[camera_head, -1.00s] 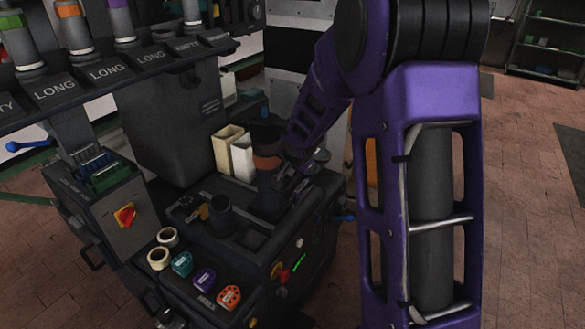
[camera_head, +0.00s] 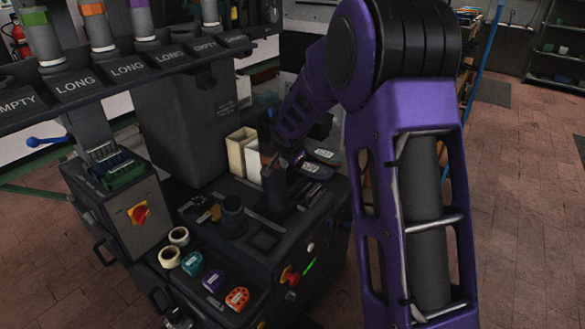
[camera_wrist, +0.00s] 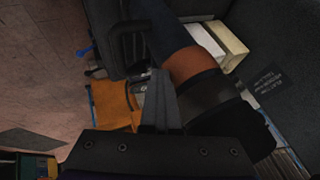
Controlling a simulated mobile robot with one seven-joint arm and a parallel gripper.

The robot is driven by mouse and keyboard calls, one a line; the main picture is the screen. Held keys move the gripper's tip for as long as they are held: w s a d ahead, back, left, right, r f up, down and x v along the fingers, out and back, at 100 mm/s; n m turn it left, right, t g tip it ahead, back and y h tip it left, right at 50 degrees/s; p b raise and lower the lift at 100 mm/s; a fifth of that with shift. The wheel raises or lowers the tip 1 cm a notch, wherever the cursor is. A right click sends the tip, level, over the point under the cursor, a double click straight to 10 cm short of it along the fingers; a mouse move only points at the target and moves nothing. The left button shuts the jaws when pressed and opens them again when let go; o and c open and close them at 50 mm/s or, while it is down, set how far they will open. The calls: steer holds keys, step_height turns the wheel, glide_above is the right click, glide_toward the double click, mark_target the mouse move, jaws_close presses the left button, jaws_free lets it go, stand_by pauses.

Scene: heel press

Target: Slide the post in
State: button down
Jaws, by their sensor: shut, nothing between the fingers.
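A dark upright post (camera_head: 273,192) stands on the press deck, with a brown-orange band near its top. In the wrist view the dark post-like piece (camera_wrist: 215,90) with its brown band (camera_wrist: 190,63) lies just right of my gripper (camera_wrist: 160,85). My gripper's fingers are together and hold nothing. They look close beside the piece; I cannot tell if they touch it. In the head view my gripper is small and dark by the top of the post, partly hidden by my purple arm. A shorter, wider dark cylinder (camera_head: 233,215) stands left of the post.
Tape rolls (camera_head: 178,237) and coloured blocks (camera_head: 214,282) sit on the front ledge. A red knob (camera_head: 289,275) is on the front panel. A labelled rack (camera_head: 130,68) overhangs at upper left.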

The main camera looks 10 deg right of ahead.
steer(key=w+a+b, duration=0.2)
steer(key=w+a, duration=0.8)
steer(key=shift+w+a, duration=0.25)
steer(key=shift+a, duration=0.1)
steer(key=shift+r, duration=0.2)
